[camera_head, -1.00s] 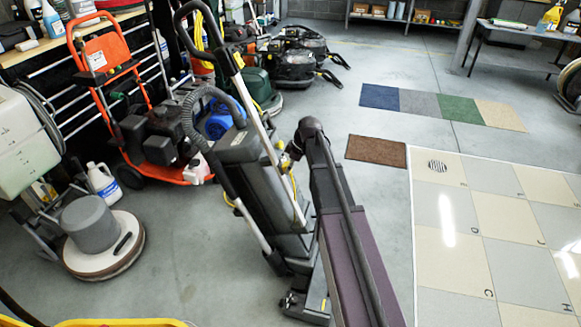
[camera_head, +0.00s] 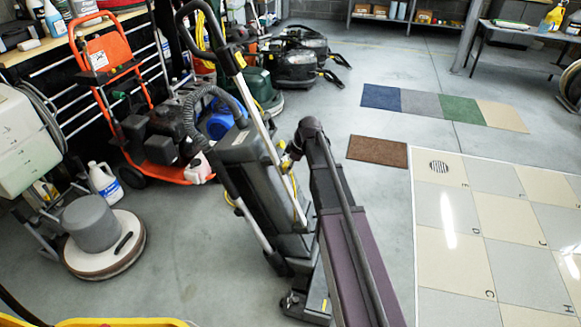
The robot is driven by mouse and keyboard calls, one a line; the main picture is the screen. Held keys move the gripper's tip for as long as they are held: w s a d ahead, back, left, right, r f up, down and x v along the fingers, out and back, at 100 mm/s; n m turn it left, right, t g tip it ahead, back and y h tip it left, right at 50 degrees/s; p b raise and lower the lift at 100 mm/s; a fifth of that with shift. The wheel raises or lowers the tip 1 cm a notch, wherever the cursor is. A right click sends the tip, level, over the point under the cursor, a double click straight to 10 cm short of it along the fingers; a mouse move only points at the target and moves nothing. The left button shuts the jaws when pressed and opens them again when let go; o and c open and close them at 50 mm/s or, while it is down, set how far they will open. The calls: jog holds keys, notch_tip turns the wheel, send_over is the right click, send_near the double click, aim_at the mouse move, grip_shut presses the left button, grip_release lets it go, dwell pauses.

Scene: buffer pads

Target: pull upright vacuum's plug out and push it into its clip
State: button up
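The upright vacuum (camera_head: 250,165), with a dark grey body, a long black handle and a ribbed hose, stands in the middle of the view. My arm reaches up from the bottom edge along the vacuum's right side. My gripper (camera_head: 288,160) is at the arm's far end, close against the right side of the vacuum's upper body. It is small and partly hidden by my wrist, so its fingers cannot be made out. A yellow cord (camera_head: 294,190) runs down the vacuum just below my gripper. I cannot make out the plug or its clip.
An orange pressure washer (camera_head: 105,75) and a round floor machine (camera_head: 103,240) stand to the left. A yellow rim (camera_head: 120,322) shows at the bottom left. A brown mat (camera_head: 377,150) and a checkered tile floor (camera_head: 480,220) lie to the right. Grey floor between them is clear.

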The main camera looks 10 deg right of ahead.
jog(key=o, duration=0.4)
jog(key=shift+o, duration=0.2)
jog(key=shift+s+d+r, duration=0.1)
jog(key=s+d+r+p, duration=0.3)
jog(key=s+d, duration=0.1)
jog(key=d, duration=0.2)
jog(key=w+a+r+m+t+p, duration=0.1)
jog(key=w+a+r+p, duration=0.1)
jog(key=w+r+p, duration=0.2)
jog(key=w+a+r+m+t+p, duration=0.2)
jog(key=w+a+r+p, duration=0.1)
jog(key=r+p, duration=0.8)
jog(key=w+a+r+m+t+p, duration=0.1)
jog(key=w+a+r+m+p, duration=0.1)
jog(key=r+p, duration=0.6)
notch_tip(320, 180, up, 3)
jog(key=w+a, duration=0.1)
jog(key=w, duration=0.1)
jog(key=shift+w+y, duration=0.3)
jog(key=shift+y, duration=0.1)
jog(key=shift+r, duration=0.1)
